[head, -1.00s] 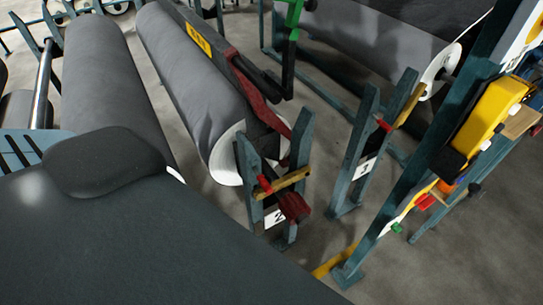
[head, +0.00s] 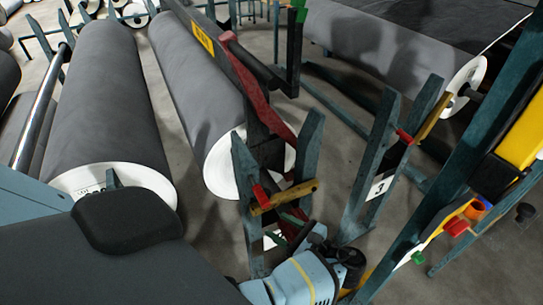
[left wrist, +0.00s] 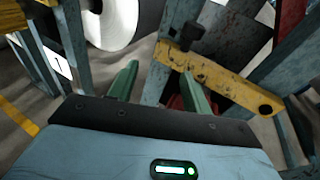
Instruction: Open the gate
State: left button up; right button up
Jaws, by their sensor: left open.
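The gate is a yellow bar (head: 284,197) across two blue-green posts at the end of a grey roll, with a red piece (head: 262,196) at its left end. My left gripper (head: 292,220) is just below and in front of the bar in the head view. I cannot tell whether the finger touches the bar. My right gripper is not in view.
A second post pair (head: 386,160) with its own yellow bar (head: 434,115) stands to the right. Large grey rolls (head: 108,105) lie on the left and at the back (head: 375,45). A blue-green frame with yellow and coloured parts (head: 520,130) is at right. Bare floor (head: 335,130) lies between.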

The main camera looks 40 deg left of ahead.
pick_arm(q)
jog(key=y, duration=0.2)
send_near(269, 195)
jog(key=shift+a+r+m, duration=0.15)
jog(key=shift+a+m, duration=0.25)
jog(key=shift+a, duration=0.55)
jog(key=shift+a+p, duration=0.55)
jog(key=shift+a, duration=3.4)
grip_shut()
